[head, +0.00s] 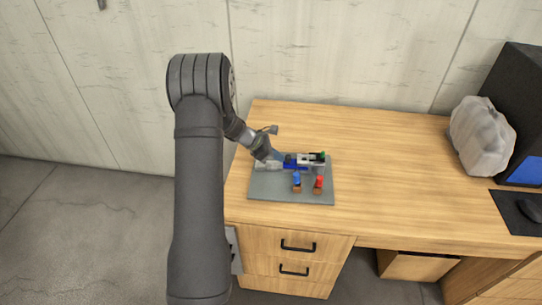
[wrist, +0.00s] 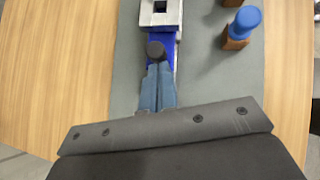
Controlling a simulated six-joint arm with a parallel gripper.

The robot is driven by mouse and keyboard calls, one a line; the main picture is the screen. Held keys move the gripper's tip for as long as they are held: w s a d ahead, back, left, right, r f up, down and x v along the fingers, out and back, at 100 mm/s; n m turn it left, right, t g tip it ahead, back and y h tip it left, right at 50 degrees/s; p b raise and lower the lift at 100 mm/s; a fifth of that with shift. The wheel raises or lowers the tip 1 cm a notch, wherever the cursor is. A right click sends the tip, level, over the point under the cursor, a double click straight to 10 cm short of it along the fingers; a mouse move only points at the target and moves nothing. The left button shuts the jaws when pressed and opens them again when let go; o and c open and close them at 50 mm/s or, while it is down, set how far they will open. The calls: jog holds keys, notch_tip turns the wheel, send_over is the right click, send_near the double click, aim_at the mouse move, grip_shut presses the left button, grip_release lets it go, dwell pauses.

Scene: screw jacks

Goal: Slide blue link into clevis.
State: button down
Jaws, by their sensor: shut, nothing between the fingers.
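The blue link (wrist: 167,48) lies on the grey board, in line with the pale clevis (wrist: 148,17), which has a dark square opening. Their ends meet or overlap in the wrist view; I cannot tell how deep the link sits. A dark round knob (wrist: 155,50) stands on the link. My gripper (wrist: 157,70) is shut and empty, its fingertips at the near side of the knob; contact is unclear. In the head view, my gripper (head: 279,157) is at the left of the link (head: 290,160), and the clevis (head: 305,159) is to its right.
The grey board (head: 270,191) lies on the wooden desk (head: 390,150). A blue-topped peg (head: 297,177) and a red-topped peg (head: 319,182) stand at its front. A green knob (head: 323,155) is at the back right. The board's front left is clear.

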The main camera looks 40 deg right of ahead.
jog(key=shift+s+d, duration=0.3)
jog(key=shift+s, duration=0.05)
jog(key=shift+w+a, duration=0.15)
jog(key=shift+a, duration=0.15)
jog(key=a, duration=0.1)
jog(key=w+a, duration=0.1)
jog(key=shift+w+a, duration=0.3)
jog(key=v, duration=1)
jog(key=shift+w+a, duration=0.2)
jog(key=shift+a, duration=0.05)
